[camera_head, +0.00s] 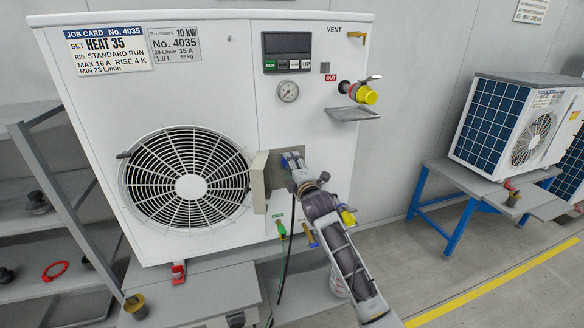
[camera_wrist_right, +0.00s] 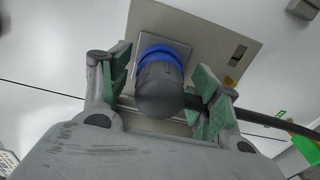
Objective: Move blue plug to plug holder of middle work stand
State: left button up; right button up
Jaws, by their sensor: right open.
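The blue plug (camera_wrist_right: 160,80) has a blue collar and a dark grey body. It sits against a square plate on the front of the white pump unit (camera_head: 226,60). In the head view a bit of its blue (camera_head: 290,160) shows beside my right gripper (camera_head: 294,172). In the wrist view my right gripper (camera_wrist_right: 164,74) is open, with one green-padded finger on each side of the plug; clear gaps show beside its body. A dark cable runs off to the right there. I cannot tell which stand is the middle one. My left gripper is out of view.
A small brass cup (camera_head: 137,305) stands at the front of the near stand. Another cup (camera_head: 513,199) is on the blue-legged stand (camera_head: 462,182) at right. A yellow-capped outlet (camera_head: 366,95) sticks out above a small tray. Grey shelves (camera_head: 40,262) stand at left.

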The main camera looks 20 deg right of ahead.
dwell(0.4)
jog(key=c, duration=1.4)
jog(key=shift+o, duration=0.2)
jog(key=shift+s+p, duration=0.1)
jog(key=shift+p, duration=0.25)
jog(key=shift+s, duration=0.5)
jog(key=shift+s+d+p, duration=0.1)
jog(key=shift+s+p, duration=1.35)
jog(key=shift+s, duration=0.8)
jog(key=shift+s, duration=0.15)
jog(key=shift+f, duration=0.1)
